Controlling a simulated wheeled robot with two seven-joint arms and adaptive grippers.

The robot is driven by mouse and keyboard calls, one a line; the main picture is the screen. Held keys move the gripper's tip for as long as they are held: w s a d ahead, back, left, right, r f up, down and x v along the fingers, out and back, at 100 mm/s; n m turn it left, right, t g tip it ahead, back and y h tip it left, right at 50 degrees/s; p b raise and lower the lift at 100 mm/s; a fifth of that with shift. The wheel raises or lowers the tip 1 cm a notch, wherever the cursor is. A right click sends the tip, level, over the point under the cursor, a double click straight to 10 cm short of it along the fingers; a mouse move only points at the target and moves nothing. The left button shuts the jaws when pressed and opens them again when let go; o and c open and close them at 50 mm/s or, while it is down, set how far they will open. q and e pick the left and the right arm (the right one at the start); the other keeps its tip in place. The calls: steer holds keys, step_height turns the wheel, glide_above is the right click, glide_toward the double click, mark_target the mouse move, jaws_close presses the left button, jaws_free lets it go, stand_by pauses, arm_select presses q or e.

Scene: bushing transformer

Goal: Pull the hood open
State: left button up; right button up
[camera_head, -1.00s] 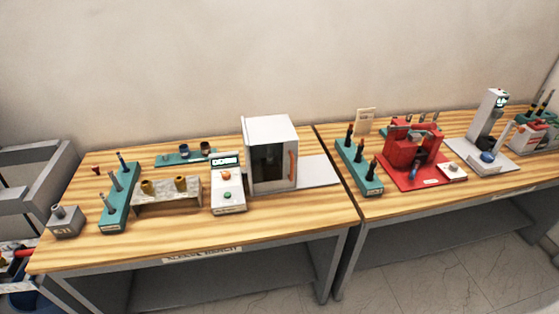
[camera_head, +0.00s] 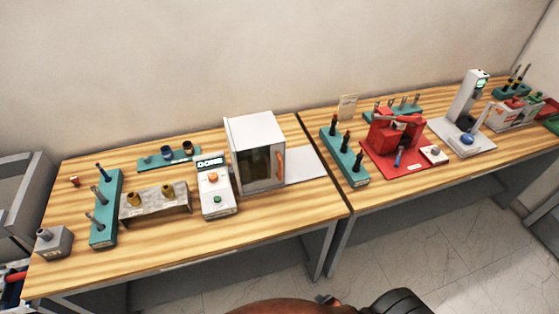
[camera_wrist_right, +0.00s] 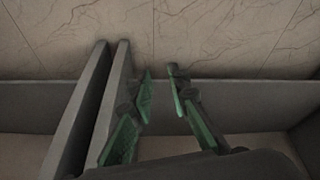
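The hood (camera_head: 257,152) is a white box with a dark window in its front and an orange handle (camera_head: 281,166) on its right front edge. It stands on the left table and its front looks closed. My right gripper (camera_wrist_right: 160,85) shows in the right wrist view with its green-padded fingers apart and nothing between them. It is above the floor and grey table framework, away from the hood. My left gripper is not in view.
A control box (camera_head: 215,188) with a display and buttons stands left of the hood. A white plate (camera_head: 305,165) lies to its right. Teal racks (camera_head: 345,158) and a red fixture (camera_head: 397,142) stand on the right table. The wood in front of the hood is clear.

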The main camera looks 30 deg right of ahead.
mark_target(281, 171)
steer(key=w+d+r+m+t+h+p, duration=0.15)
steer(key=w+r+p, duration=0.3)
steer(key=r, duration=1.05)
steer(key=w+d+r+t+p, duration=0.25)
steer(key=w+r, duration=0.35)
steer(key=r, duration=1)
steer(key=w+d+r+m+t+h+p, duration=0.15)
steer(key=w+r+p, duration=0.35)
steer(key=r, duration=1)
steer(key=w+r+t+y, duration=0.1)
steer(key=w+r+t, duration=0.1)
steer(key=w, duration=0.5)
steer(key=w+a+r+n+t+y, duration=0.1)
steer(key=w+r+t, duration=0.2)
steer(key=w, duration=0.4)
steer(key=w+a+r+n+t+y+p, duration=0.1)
steer(key=w+r+t, duration=0.2)
steer(key=w, duration=0.4)
steer(key=shift+w+a+r+t, duration=0.1)
steer(key=shift+w+r+t, duration=0.15)
steer(key=shift+r, duration=0.65)
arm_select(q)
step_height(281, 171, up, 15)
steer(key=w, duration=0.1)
arm_select(e)
steer(key=shift+c, duration=0.7)
jaws_close()
